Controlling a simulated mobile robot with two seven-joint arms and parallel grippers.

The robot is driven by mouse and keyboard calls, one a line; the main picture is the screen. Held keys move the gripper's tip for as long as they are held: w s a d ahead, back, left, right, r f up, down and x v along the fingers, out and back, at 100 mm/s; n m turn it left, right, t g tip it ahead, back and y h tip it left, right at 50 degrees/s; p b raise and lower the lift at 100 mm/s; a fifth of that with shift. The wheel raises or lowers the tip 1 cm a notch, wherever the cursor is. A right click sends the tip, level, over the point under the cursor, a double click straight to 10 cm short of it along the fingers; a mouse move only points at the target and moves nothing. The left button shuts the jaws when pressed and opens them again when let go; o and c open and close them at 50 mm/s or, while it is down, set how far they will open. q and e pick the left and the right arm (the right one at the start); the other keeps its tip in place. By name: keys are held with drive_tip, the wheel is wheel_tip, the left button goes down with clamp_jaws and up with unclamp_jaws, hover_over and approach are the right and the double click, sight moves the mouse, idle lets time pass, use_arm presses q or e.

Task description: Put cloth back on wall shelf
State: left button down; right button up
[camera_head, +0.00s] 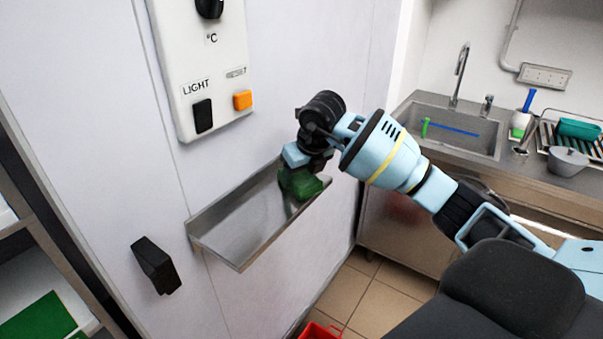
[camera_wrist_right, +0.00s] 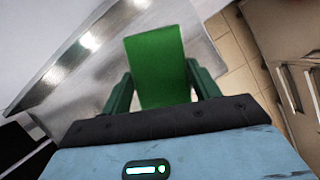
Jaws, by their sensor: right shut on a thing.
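The green cloth (camera_head: 300,184) is at the right end of the metal wall shelf (camera_head: 226,238), just under my right gripper (camera_head: 297,168). In the right wrist view the cloth (camera_wrist_right: 156,66) stands between the two fingers of my right gripper (camera_wrist_right: 158,88), which is shut on it. The shelf (camera_wrist_right: 92,76) shows behind and to the left of the cloth there. I cannot tell whether the cloth touches the shelf's surface. My left gripper is not in view.
A control panel (camera_head: 203,62) is on the wall above the shelf, and a black handle (camera_head: 156,266) is at its lower left. A sink (camera_head: 455,129) is at the right. A red container (camera_head: 320,331) stands on the floor below. The shelf's left part is bare.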

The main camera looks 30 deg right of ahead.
drive_tip(key=shift+f, duration=0.2)
drive_tip(key=o, duration=0.9)
drive_tip(key=shift+r, duration=0.15)
drive_tip(key=v, duration=1.2)
drive_tip(key=shift+r+p, duration=0.1)
drive_tip(key=shift+p, duration=0.2)
